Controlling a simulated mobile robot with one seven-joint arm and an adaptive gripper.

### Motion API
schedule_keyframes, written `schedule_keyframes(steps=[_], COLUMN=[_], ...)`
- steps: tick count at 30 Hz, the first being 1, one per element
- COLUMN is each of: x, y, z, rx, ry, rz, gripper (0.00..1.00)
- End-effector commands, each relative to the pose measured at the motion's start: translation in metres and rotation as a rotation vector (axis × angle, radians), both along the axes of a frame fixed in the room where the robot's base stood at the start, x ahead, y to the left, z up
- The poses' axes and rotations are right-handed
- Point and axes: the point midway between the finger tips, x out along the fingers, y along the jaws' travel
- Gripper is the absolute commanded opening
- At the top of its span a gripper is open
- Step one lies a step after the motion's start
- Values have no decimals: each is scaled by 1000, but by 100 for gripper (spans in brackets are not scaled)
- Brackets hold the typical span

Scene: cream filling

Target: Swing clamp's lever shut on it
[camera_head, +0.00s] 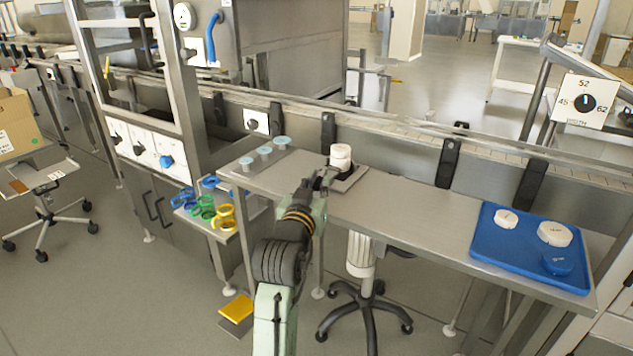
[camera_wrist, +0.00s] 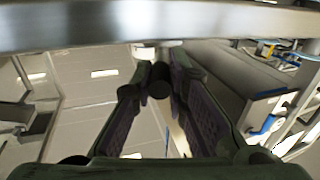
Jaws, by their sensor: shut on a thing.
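A white round jar-like piece (camera_head: 340,154) stands upright on a dark square clamp base (camera_head: 349,180) on the steel table. My gripper (camera_head: 322,179) is at the front left of this piece, low over the table. In the wrist view its two fingers (camera_wrist: 158,75) close in on a dark rounded bar end (camera_wrist: 159,88), which looks like the clamp's lever. The rest of the lever and the clamp's jaw are hidden by my gripper or too small to make out. I cannot tell the lever's angle.
Several small pale-blue-topped parts (camera_head: 264,152) stand on the table left of the clamp. A blue tray (camera_head: 485,245) with white and blue round pieces is at the right. Coloured rings (camera_head: 203,207) lie on a lower shelf. The table between clamp and tray is clear. A conveyor (camera_head: 400,135) runs behind.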

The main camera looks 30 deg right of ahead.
Motion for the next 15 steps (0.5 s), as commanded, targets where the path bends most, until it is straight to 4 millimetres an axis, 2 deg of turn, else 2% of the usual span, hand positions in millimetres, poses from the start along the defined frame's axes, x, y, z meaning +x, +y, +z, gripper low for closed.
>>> schedule_keyframes(steps=[3, 15], x=[-6, -10], y=[-8, -17], z=[4, 2], rx=[0, 0], ry=[0, -1], rz=[80, 282], gripper=[0, 0])
